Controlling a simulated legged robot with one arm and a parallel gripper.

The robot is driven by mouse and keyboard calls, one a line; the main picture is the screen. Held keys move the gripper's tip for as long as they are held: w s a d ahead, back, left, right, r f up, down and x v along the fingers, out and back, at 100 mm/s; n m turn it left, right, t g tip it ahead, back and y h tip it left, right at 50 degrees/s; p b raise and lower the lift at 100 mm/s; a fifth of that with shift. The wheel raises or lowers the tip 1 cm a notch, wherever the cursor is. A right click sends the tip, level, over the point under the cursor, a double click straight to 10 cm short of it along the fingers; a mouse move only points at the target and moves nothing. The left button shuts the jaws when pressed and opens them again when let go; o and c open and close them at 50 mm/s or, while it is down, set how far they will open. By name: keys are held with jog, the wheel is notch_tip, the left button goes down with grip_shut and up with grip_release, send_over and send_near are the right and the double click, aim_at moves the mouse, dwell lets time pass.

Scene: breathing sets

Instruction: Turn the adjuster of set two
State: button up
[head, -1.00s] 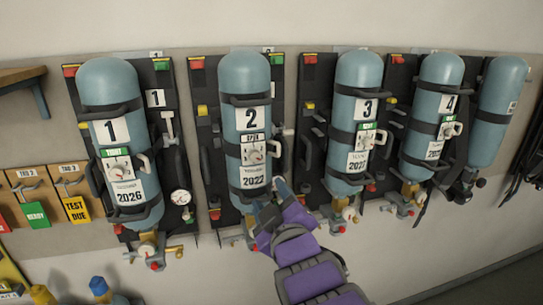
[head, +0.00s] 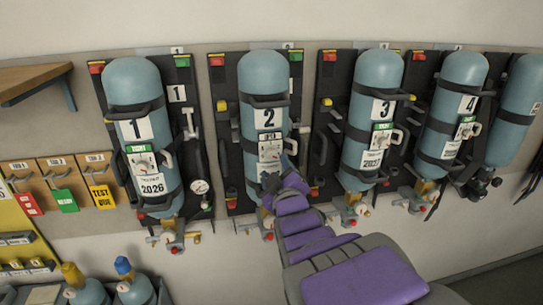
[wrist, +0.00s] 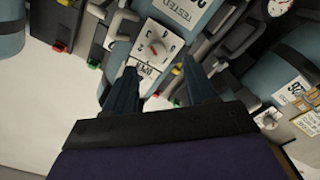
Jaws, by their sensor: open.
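Set two is a blue-grey cylinder (head: 262,82) strapped upright to a dark backboard, with a large "2" label. Its adjuster is a white dial plate (head: 270,152) on the cylinder's front below the number. My gripper (head: 278,176) is just below the dial in the head view and hides part of the lower cylinder. In the wrist view the open gripper (wrist: 159,68) has a finger on each side below the dial. Nothing is between the fingers, and contact cannot be told.
Set one (head: 135,80) stands left, set three (head: 377,75) and set four (head: 463,75) right, each with handles and straps. A handle (head: 291,147) sits beside the dial. Hanging tags (head: 64,199) and a wooden shelf (head: 35,80) are at far left.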

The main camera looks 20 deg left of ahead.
aim_at(273, 157)
jog(key=p+x, duration=0.1)
jog(key=x, duration=0.3)
jog(key=shift+w+d+r, duration=0.15)
jog(key=shift+w+d, duration=0.05)
jog(key=shift+w, duration=0.05)
jog(key=shift+w+a, duration=0.5)
jog(key=shift+w, duration=0.05)
jog(key=shift+c, duration=0.3)
grip_shut()
